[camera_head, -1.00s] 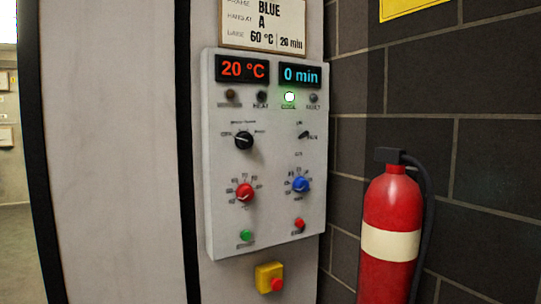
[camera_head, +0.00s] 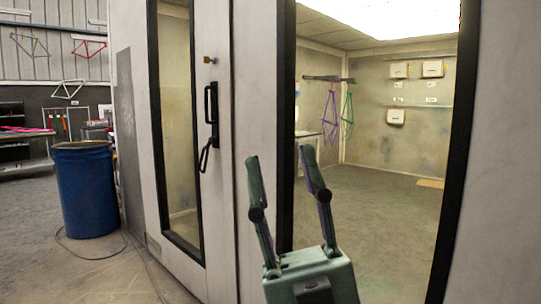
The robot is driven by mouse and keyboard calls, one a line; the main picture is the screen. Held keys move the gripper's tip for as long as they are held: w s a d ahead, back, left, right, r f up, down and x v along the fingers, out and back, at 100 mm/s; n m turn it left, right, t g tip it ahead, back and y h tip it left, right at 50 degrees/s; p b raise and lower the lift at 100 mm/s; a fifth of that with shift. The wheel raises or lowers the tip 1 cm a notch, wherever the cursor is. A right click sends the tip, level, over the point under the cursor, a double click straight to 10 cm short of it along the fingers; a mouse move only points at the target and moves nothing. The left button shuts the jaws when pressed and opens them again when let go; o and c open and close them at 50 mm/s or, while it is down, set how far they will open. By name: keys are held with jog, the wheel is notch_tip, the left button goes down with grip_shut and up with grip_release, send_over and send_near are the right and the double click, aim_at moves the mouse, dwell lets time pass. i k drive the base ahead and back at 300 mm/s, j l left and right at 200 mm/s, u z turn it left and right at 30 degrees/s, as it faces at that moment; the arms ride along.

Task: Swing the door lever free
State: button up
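The booth door (camera_head: 222,230) is a pale panel with a tall, narrow, black-framed window, and it looks closed. A black upright pull handle (camera_head: 210,103) is mounted near its right edge. Just below it, a black door lever (camera_head: 204,158) hangs slanting down to the left. My gripper (camera_head: 280,158) is at the lower middle, its two green-grey fingers spread and pointing up. Nothing is between the fingers. In the picture it is right of the lever, in front of the large window's left edge, and apart from the lever.
A blue drum (camera_head: 86,190) stands left of the door, with a cable (camera_head: 92,256) on the floor beside it. A small brass fitting (camera_head: 209,60) sits above the handle. Purple (camera_head: 329,118) and green (camera_head: 347,108) frames hang inside the booth. The floor before the door looks clear.

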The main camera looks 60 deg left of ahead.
aim_at(211, 140)
jog(key=u, duration=2.35)
jog(key=i+l, duration=0.1)
jog(key=i, duration=1.3)
jog(key=i+l+u, duration=0.1)
jog(key=i, duration=0.65)
